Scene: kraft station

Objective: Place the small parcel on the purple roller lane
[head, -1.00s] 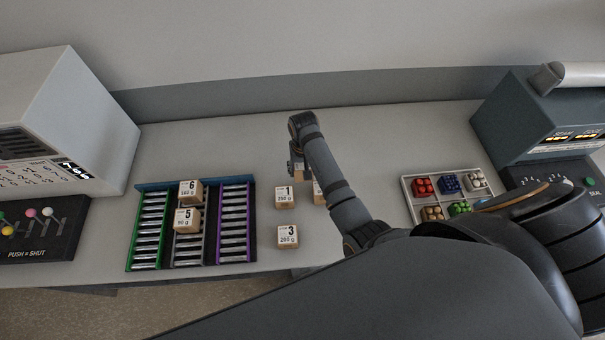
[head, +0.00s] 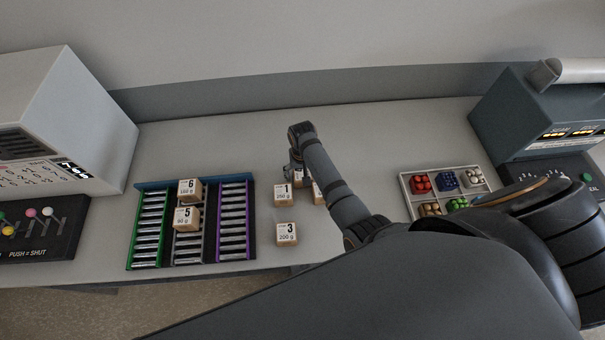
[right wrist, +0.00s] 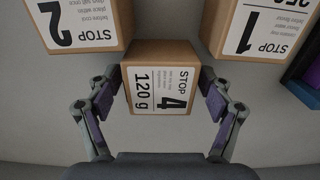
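A small cardboard parcel labelled 4, 120 g (right wrist: 162,88), sits between the two fingers of my right gripper (right wrist: 162,76) in the right wrist view. The fingers stand open on either side of it, with narrow gaps showing. In the head view my right gripper (head: 296,166) is low over the table behind parcel 1 and largely hides parcel 4. The purple roller lane (head: 233,222) is the right lane of the three-lane rack and is empty. My left gripper is not in view.
Parcel 1 (head: 283,195), parcel 2 (right wrist: 80,22) and parcel 3 (head: 286,233) stand close by. Parcels 6 (head: 189,191) and 5 (head: 186,218) sit on the middle lane. The green lane (head: 149,226) is empty. A tray (head: 406,193) of coloured items stands right.

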